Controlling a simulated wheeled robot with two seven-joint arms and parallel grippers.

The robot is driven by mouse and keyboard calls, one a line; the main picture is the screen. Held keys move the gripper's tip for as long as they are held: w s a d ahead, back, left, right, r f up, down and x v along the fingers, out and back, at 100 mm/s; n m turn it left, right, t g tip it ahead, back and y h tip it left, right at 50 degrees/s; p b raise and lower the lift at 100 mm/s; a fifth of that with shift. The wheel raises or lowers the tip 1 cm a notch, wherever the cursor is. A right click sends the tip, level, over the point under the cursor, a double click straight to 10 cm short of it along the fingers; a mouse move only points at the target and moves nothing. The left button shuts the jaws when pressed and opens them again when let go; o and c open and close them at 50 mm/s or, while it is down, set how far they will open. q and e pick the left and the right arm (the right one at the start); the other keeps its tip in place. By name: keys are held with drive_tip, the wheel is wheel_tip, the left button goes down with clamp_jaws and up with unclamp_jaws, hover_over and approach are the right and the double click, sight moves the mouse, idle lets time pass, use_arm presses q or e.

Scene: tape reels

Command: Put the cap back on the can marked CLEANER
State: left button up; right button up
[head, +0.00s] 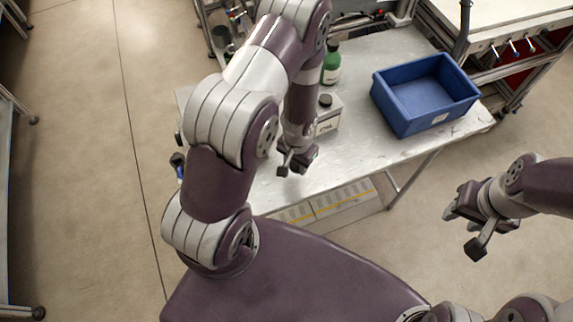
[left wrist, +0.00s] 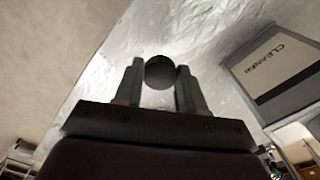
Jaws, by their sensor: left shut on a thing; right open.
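My left gripper (head: 293,165) is low over the near part of the table in the head view. In the left wrist view its fingers (left wrist: 159,88) are shut on a dark round cap (left wrist: 160,71). A pale grey box-shaped can stands at the right of that view, with CLEANER on its label (left wrist: 275,64). In the head view a pale can (head: 329,116) with a dark round piece on top stands just beyond the gripper; its label is too small to read surely. My right gripper (head: 468,222) is open and empty, off the table at the right.
The metal table (head: 375,152) carries a green bottle (head: 331,66) behind the can and a blue bin (head: 404,118) at the right, which looks empty. My left arm hides much of the table's left part. The near middle of the table is clear.

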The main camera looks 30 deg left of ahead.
use_arm(q)
drive_tip(key=w+d+r+b, duration=0.1)
drive_tip(key=w+d+r, duration=0.4)
drive_tip(key=d, duration=0.2)
drive_tip(key=shift+w+r, duration=0.15)
drive_tip(key=shift+w, duration=0.25)
use_arm(e)
drive_tip(key=shift+w+r, duration=0.1)
drive_tip(key=shift+r, duration=0.05)
